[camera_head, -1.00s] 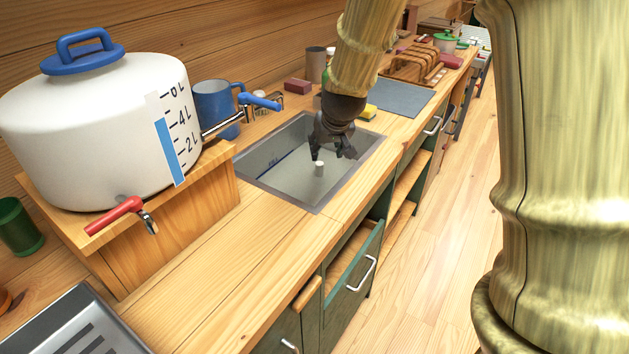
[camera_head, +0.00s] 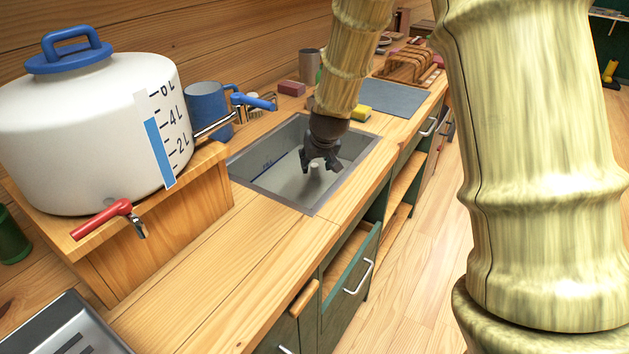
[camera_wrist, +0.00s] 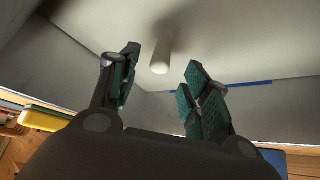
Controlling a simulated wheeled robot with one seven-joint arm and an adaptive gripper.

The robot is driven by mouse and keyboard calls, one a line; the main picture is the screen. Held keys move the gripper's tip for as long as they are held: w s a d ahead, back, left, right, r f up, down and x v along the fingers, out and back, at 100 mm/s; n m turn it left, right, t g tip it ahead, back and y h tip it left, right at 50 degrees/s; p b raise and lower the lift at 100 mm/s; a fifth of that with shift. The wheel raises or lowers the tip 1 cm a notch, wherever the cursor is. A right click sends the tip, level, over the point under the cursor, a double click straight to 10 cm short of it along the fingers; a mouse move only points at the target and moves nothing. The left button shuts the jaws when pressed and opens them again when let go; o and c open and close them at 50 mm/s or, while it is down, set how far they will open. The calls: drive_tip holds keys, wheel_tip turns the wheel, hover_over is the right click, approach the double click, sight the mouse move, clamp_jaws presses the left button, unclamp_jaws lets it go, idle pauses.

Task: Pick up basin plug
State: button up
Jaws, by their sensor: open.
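The basin plug is a small pale upright cylinder (camera_head: 315,168) in the sink basin (camera_head: 262,193), seen just below my gripper in the head view. My gripper (camera_head: 321,168) points down into the basin with its dark fingers spread. In the wrist view the plug (camera_wrist: 161,58) stands up from the pale basin floor, beyond the fingertips and roughly between them. My gripper (camera_wrist: 160,78) is open and empty there, with green pads on the fingers. I cannot tell the exact gap between fingertips and plug.
Grey basin walls surround my gripper. A faucet with a blue handle (camera_head: 258,101) reaches toward the basin's left side. A white water tank (camera_head: 85,140) stands at left. A yellow sponge (camera_head: 362,112) and a blue-grey mat (camera_head: 390,97) lie beyond the basin.

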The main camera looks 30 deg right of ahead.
sight(315, 165)
drive_tip(key=shift+x, duration=2.1)
clamp_jaws()
